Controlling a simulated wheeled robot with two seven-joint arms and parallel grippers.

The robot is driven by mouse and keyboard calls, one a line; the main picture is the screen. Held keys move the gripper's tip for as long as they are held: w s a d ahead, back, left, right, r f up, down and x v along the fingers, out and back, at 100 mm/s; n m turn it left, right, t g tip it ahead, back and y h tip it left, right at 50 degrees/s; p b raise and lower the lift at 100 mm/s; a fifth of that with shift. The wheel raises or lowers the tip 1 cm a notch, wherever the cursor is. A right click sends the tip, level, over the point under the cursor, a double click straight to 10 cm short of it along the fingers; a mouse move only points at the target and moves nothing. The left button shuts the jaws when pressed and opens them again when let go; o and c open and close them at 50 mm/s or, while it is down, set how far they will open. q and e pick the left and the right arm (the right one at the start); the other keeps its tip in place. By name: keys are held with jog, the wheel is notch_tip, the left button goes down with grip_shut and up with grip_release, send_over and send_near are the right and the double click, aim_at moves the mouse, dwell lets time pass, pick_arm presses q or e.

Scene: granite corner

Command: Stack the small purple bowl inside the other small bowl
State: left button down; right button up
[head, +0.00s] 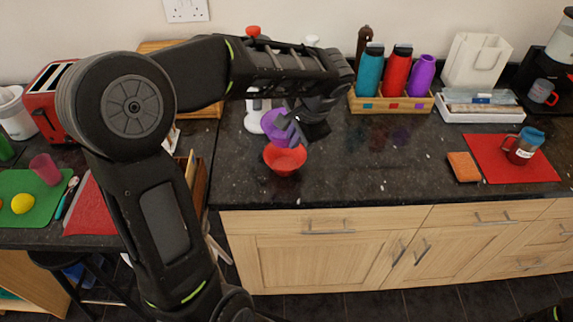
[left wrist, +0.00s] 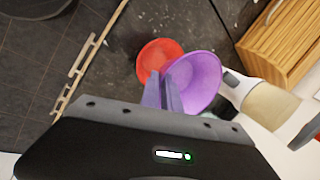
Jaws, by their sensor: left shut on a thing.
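The small purple bowl (head: 272,120) is held tilted in my left gripper (head: 290,127), above the granite counter. In the left wrist view the purple bowl (left wrist: 195,80) shows its inside, and the fingers of my left gripper (left wrist: 163,92) are shut on its rim. The small red bowl (head: 285,160) stands upright on the counter, nearer the front edge than the purple bowl. In the left wrist view the red bowl (left wrist: 158,55) is partly covered by the purple bowl and the fingers. My right gripper is not in view.
A white appliance (head: 253,117) stands close behind the purple bowl. A wooden rack (head: 392,104) with teal, red and purple containers is at the back. A sponge (head: 464,167) and red mat (head: 505,170) lie to the right. The counter right of the red bowl is clear.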

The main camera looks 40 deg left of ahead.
pick_arm(q)
notch_tip(320, 180, down, 6)
jog(key=b, duration=0.3)
jog(key=shift+f+b, duration=0.1)
jog(key=shift+b, duration=0.3)
